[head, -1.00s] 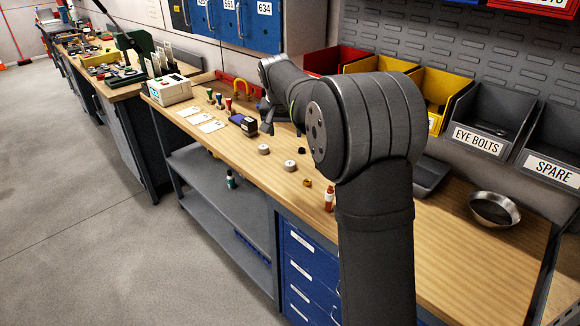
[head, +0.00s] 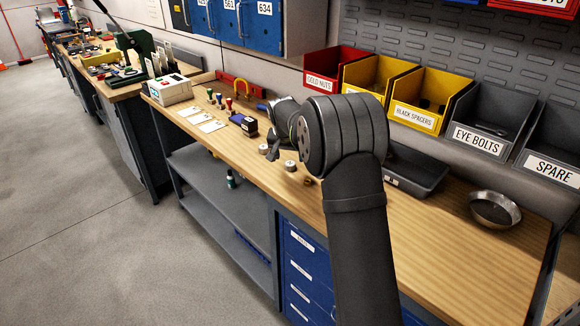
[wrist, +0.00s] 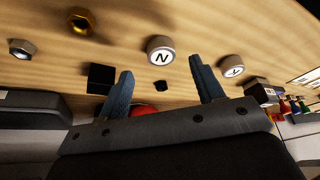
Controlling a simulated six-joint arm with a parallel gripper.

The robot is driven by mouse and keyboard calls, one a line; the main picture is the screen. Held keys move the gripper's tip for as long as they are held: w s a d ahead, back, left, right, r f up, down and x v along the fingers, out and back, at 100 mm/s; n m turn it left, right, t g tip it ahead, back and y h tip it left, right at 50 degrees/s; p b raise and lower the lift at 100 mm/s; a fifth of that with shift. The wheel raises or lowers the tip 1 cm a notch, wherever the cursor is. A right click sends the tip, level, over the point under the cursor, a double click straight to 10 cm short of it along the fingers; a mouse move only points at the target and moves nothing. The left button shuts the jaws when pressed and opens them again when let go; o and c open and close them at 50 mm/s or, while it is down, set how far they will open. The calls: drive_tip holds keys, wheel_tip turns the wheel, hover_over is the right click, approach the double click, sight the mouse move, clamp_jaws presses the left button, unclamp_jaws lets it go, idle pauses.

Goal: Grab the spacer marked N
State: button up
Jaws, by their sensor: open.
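The spacer marked N (wrist: 160,50) is a short pale cylinder with a black N on its white top. It stands on the wooden bench in the wrist view, ahead of and roughly between my blue fingertips, not gripped. In the head view the nearer of two pale spacers (head: 290,166) appears to be it; its letter is too small to read there. My gripper (wrist: 161,67) is open and empty; in the head view it (head: 273,156) is low over the bench beside the spacers, partly hidden by my arm. A second lettered spacer (wrist: 232,70) stands to the right of the right finger.
A gold nut (wrist: 80,20), a grey nut (wrist: 22,48), a black block (wrist: 100,78) and a small black nut (wrist: 160,86) lie nearby. A grey tray (head: 415,172) and metal bowl (head: 495,208) stand right of my arm.

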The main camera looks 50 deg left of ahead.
sight(290, 164)
drive_tip(key=x, duration=0.4)
drive_tip(key=shift+a+f, duration=0.15)
drive_tip(key=shift+f, duration=0.15)
drive_tip(key=c, duration=1.1)
